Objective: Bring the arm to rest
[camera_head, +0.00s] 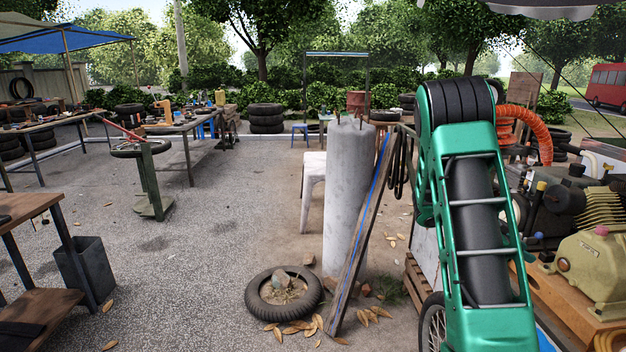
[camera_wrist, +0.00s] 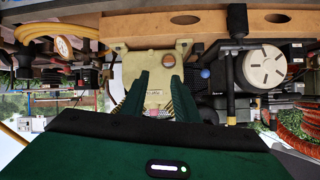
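My green arm rises at the right of the head view, bent over at a dark ribbed joint near the top. My gripper is outside the head view. In the wrist view, my gripper (camera_wrist: 160,78) shows two green fingers standing apart, with nothing seen between them but the background. Beyond the fingertips is the beige compressor (camera_wrist: 155,62), which appears upside down. The compressor also shows in the head view (camera_head: 595,262), on a wooden cart top (camera_head: 565,305) at the right. I cannot tell how far the fingertips are from it.
An orange hose (camera_head: 530,125) curves behind my arm. A grey concrete pillar (camera_head: 348,200) with a leaning plank (camera_head: 358,240) stands left of the arm, with a tire (camera_head: 265,308) at its foot. A workbench (camera_head: 30,205) is at the left. The paved ground between is mostly clear.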

